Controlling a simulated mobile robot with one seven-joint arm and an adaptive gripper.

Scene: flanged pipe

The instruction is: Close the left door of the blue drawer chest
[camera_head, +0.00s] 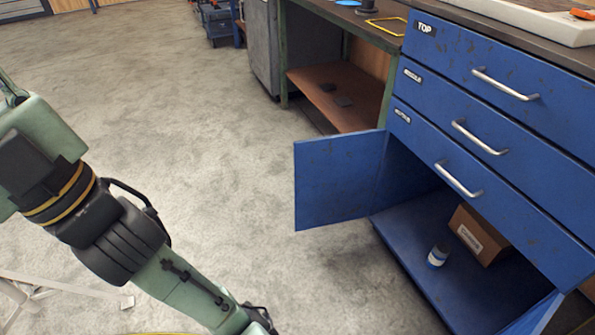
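The blue drawer chest (480,130) stands at the right, with several drawers, all shut, above an open lower cupboard. Its left door (340,178) stands wide open, swung outward to the left over the floor. Part of its other door (535,318) shows at the bottom right edge, also open. My arm comes in from the left and runs down to the bottom edge, well left of the left door and apart from it. My gripper is out of the picture below.
Inside the cupboard are a cardboard box (478,235) and a small white and blue can (437,257). A workbench (336,95) with a lower shelf stands behind the left door. Grey floor (270,225) is clear between my arm and the door.

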